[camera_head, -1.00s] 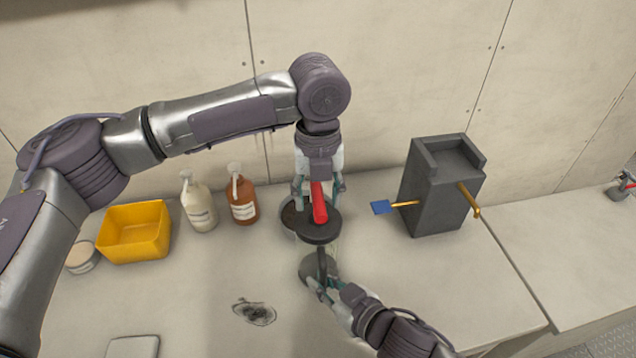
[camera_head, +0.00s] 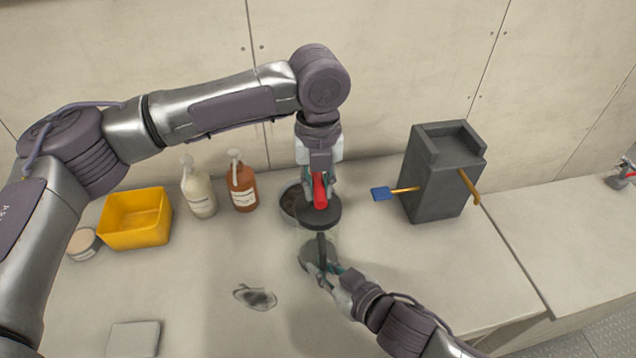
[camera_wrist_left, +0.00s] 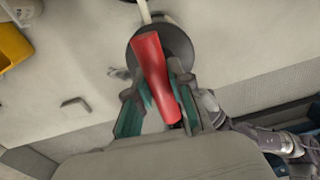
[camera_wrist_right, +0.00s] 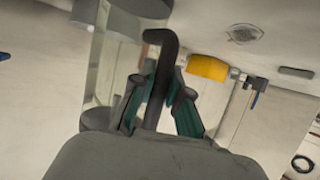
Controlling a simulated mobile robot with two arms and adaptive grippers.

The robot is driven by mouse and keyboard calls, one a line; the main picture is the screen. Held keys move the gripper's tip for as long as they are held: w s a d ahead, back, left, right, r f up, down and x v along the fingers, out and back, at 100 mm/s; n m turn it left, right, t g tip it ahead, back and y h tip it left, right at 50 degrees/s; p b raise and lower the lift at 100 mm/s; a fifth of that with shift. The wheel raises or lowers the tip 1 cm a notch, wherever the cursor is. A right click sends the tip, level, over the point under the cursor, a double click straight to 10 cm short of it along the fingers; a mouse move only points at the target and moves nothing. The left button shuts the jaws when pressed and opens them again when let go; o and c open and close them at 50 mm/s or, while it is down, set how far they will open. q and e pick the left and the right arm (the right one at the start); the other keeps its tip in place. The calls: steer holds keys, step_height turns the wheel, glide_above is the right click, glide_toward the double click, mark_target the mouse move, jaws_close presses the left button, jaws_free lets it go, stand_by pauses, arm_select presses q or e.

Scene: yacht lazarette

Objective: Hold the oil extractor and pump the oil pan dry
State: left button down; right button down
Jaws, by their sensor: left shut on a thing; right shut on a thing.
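The oil extractor has a clear cylinder (camera_head: 302,240), a black round lid (camera_head: 320,218), a red pump handle (camera_head: 320,192) on top and a black side handle (camera_wrist_right: 160,85). It stands upright on the counter. My left gripper (camera_head: 318,180) is shut on the red handle from above; the left wrist view shows the handle (camera_wrist_left: 155,75) between its fingers. My right gripper (camera_head: 323,268) is shut on the side handle from the front.
A yellow bin (camera_head: 135,240), a white bottle (camera_head: 199,198) and a brown bottle (camera_head: 243,192) stand at left. A round tub (camera_head: 83,244) is beside the bin.

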arm_select(q)
steer(key=shift+r, duration=0.1)
steer(key=shift+r, duration=3.3)
steer(key=shift+f, duration=0.2)
steer(key=shift+f, duration=3.05)
steer(key=shift+r, duration=0.1)
steer(key=shift+w+r, duration=0.1)
steer(key=shift+r, duration=3)
steer(key=shift+f, duration=0.2)
